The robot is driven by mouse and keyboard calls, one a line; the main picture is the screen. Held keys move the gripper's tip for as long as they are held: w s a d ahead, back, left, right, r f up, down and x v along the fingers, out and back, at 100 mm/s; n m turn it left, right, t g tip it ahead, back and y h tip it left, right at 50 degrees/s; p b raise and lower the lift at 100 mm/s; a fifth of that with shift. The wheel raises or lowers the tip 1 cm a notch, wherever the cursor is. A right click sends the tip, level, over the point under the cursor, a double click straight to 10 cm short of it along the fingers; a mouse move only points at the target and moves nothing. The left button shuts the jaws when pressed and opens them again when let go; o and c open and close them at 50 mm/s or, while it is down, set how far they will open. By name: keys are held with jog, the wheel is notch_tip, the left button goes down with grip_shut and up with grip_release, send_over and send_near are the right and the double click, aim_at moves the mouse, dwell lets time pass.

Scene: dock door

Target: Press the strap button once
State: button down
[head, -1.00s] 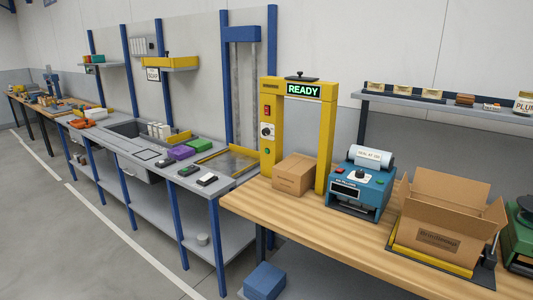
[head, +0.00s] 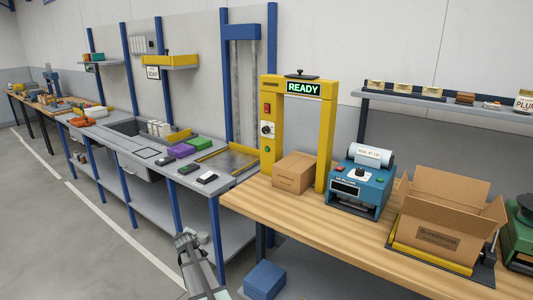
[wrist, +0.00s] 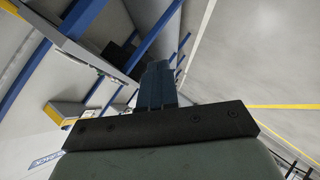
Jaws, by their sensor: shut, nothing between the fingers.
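The yellow strapping arch (head: 267,95) stands on the wooden bench, its green READY display (head: 304,88) lit. Its left post carries a red switch (head: 267,109), a white-plated black knob (head: 267,130) and a small green button (head: 267,150). I cannot read which control is the strap button. A closed cardboard box (head: 295,174) sits at the arch's opening. My gripper (head: 185,240) is low in front of the grey bench, left of the arch and well apart from it. Its fingers are shut and empty, also seen in the wrist view (wrist: 157,85).
The wooden bench (head: 330,222) also bears a blue label machine (head: 360,185) and an open carton (head: 438,220). The grey bench (head: 225,185) with blue posts stands left. A blue box (head: 264,280) lies low near the arm. The floor at left is clear.

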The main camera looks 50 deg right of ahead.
aim_at(267, 149)
jog(key=d+r+t+h, duration=0.2)
jog(key=d+r, duration=0.5)
jog(key=r, duration=0.3)
jog(key=d+r+n+t+h, duration=0.1)
jog(key=d+r+h, duration=0.1)
jog(key=d+r, duration=0.65)
jog(key=d+r+t+h, duration=0.15)
jog(key=d+r, duration=0.35)
jog(key=r, duration=0.7)
jog(key=s+d+f+m+h, duration=0.3)
jog(key=s+d+m, duration=0.6)
jog(key=s+d, duration=0.1)
jog(key=shift+s+d+t+h, duration=0.35)
jog(key=shift+s+t, duration=0.1)
jog(key=shift+s, duration=0.05)
jog(key=shift+d, duration=0.1)
jog(key=d, duration=0.8)
jog(key=shift+d, duration=0.3)
jog(key=shift+d+r, duration=0.1)
jog(key=shift+d, duration=0.05)
